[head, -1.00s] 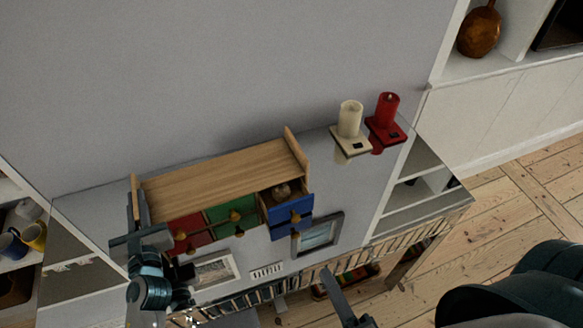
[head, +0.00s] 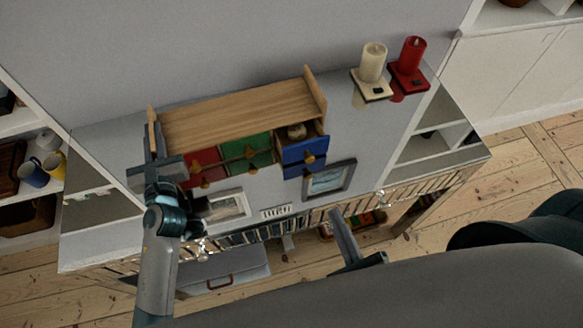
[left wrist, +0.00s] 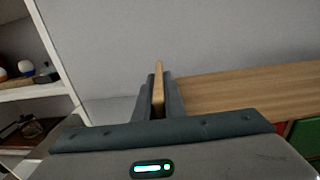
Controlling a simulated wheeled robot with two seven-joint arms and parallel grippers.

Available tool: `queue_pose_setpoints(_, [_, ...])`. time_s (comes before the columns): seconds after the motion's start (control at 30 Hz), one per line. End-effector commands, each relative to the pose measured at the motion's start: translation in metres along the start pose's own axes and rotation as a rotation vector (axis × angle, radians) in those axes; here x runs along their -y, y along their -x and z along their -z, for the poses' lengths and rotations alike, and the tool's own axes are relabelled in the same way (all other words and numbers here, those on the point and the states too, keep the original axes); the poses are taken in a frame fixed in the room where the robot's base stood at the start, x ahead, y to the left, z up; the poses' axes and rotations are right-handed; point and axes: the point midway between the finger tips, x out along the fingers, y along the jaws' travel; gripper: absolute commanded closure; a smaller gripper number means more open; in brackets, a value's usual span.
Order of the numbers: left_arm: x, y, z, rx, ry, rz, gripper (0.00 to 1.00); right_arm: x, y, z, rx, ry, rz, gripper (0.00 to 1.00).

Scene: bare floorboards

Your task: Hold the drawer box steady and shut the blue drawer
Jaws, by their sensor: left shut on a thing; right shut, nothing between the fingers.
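The wooden drawer box (head: 240,108) stands on the glossy grey top, with red (head: 205,166), green (head: 246,151) and blue drawers along its front. The blue drawer (head: 304,152) at the right end is pulled out, and a small roundish brown thing (head: 297,130) shows inside it. My left gripper (head: 151,140) is shut on the box's left wooden end panel; the left wrist view shows the panel (left wrist: 158,88) between the fingers. My right gripper (head: 337,215) is shut and empty, in front of and below the blue drawer, apart from it.
A cream candle (head: 373,64) and a red candle (head: 411,58) stand on small bases right of the box. A picture frame (head: 331,181) lies just in front of the blue drawer, and another frame (head: 225,205) lies further left. Shelves with mugs (head: 33,173) are at the left.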

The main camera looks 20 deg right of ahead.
Motion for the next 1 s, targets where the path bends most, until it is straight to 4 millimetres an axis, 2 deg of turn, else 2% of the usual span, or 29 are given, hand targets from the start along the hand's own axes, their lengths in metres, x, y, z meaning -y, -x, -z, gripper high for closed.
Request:
queue_pose_setpoints(0.2, [0.0005, 0.0003, 0.0005, -0.001, 0.000, 0.001, 1.00, -0.0003, 0.0009, 0.0019, -0.006, -0.357, -0.003, 1.00])
queue_pose_setpoints(0.4, [0.0005, 0.0003, 0.0005, -0.001, 0.000, 0.001, 1.00, -0.0003, 0.0017, 0.0038, -0.014, -0.547, -0.002, 1.00])
queue_pose_setpoints(1.0, [0.0005, 0.0004, 0.0006, -0.001, 0.000, 0.001, 1.00, -0.0005, -0.0010, 0.0044, -0.016, -0.595, -0.001, 1.00])
